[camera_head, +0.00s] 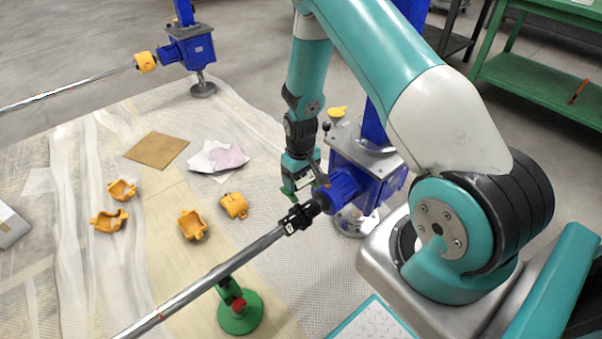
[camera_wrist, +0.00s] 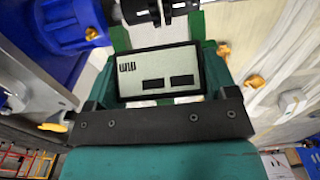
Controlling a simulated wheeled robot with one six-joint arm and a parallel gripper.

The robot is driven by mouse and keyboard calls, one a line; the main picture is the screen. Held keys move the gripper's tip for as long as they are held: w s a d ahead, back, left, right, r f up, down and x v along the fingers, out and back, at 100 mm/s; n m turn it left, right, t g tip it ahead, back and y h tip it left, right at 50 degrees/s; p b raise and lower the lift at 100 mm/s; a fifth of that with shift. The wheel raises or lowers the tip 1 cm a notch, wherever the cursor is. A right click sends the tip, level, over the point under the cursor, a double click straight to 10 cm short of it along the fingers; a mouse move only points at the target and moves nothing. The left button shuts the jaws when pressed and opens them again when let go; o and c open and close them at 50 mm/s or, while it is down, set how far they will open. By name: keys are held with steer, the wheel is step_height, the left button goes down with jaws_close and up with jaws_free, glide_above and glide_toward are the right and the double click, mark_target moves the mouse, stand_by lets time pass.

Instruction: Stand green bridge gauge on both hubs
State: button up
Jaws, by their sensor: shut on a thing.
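My gripper (camera_head: 301,180) points down beside the blue gearbox, just behind the shaft in the head view. It is shut on the green bridge gauge, whose small green parts (camera_head: 287,193) show beneath the jaws. In the wrist view the gauge's grey display (camera_wrist: 158,72) with its black frame sits between the jaws (camera_wrist: 160,85), and green legs reach towards the picture's top. The black hubs (camera_head: 298,218) join the steel shaft to the blue gearbox; they show at the top of the wrist view (camera_wrist: 150,10). I cannot tell whether the gauge touches them.
The blue screw jack (camera_head: 365,175) stands close to my gripper's right. A steel shaft (camera_head: 215,275) runs lower left over a green stand (camera_head: 240,312). Several orange covers (camera_head: 193,225), brown card (camera_head: 157,150) and paper (camera_head: 215,158) lie on the floor sheeting. A second jack (camera_head: 192,50) stands behind.

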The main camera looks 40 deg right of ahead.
step_height(320, 180, down, 10)
steer(key=b, duration=0.6)
steer(key=shift+f, duration=0.65)
stand_by(0.7)
steer(key=o, duration=1.1)
steer(key=shift+c, duration=0.2)
step_height(320, 180, up, 18)
steer(key=p, duration=0.3)
steer(key=shift+f+p, duration=0.25)
steer(key=shift+p, duration=0.1)
